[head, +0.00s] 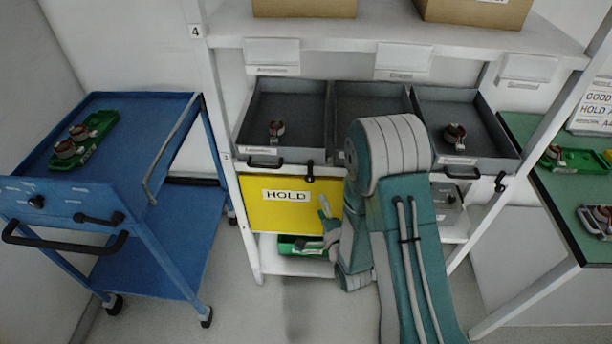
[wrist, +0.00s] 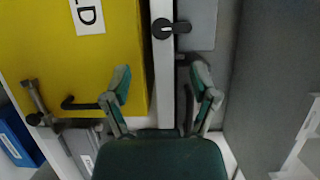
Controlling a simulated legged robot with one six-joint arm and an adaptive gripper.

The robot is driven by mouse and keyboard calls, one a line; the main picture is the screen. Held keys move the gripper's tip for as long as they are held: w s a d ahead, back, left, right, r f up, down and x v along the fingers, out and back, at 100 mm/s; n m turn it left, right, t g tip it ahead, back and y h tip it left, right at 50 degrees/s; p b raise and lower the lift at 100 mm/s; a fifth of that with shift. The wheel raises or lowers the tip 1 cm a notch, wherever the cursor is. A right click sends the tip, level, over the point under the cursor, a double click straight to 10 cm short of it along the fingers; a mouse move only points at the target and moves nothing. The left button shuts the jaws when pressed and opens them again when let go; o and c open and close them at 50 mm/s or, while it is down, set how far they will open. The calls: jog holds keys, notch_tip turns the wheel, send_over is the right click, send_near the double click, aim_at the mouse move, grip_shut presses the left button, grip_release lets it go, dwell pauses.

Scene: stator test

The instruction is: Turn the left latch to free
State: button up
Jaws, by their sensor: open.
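The left latch (head: 310,171) is a small black turning handle at the shelf edge, under the left grey drawer (head: 262,154) and above the yellow HOLD panel (head: 230,205). In the wrist view, which is turned sideways, the latch (wrist: 163,29) has its round pivot on the white strip and its lever reaches across onto the grey drawer front. My gripper (wrist: 162,88) is open and empty; the latch lies beyond its fingertips, near the picture's top, apart from both fingers. In the head view my arm hides most of the gripper. The right latch (head: 500,181) is at the right drawer.
The left and right drawers each hold a copper-coloured part. A black handle (wrist: 80,104) is near my gripper's left finger. A green tray (head: 290,245) lies on the lower shelf. A blue cart (head: 180,240) stands left and a green-topped table (head: 580,215) right.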

aim_at(310, 181)
jog(key=x, duration=1)
jog(key=shift+w, duration=0.2)
